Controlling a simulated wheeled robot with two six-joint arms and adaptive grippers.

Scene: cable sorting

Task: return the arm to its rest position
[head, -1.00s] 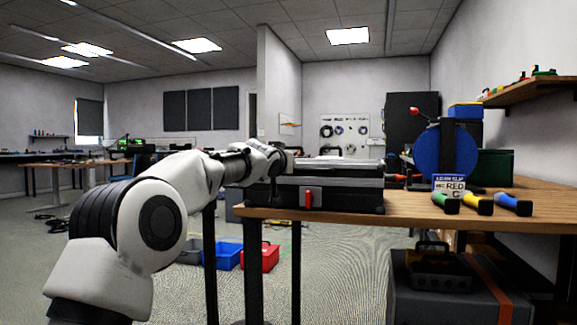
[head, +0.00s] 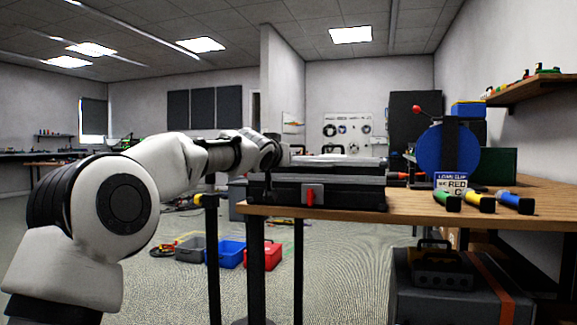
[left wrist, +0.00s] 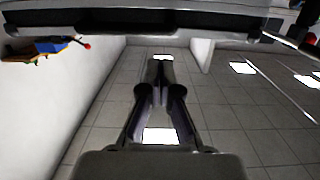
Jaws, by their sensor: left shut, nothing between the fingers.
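My left arm (head: 160,165) comes in from the left in the head view and reaches toward the black case (head: 330,192) at the left end of the table. In the left wrist view my left gripper (left wrist: 160,66) has its fingers together, with nothing between them. That view looks toward the ceiling and appears upside down. A dark edge, probably the case, crosses its top. In the head view the fingers cannot be made out clearly at the dark end of the arm. My right gripper is in neither view.
Grey, blue (head: 231,254) and red (head: 263,256) bins stand on the floor beyond the arm. A dark toolbox (head: 441,265) sits below the table.

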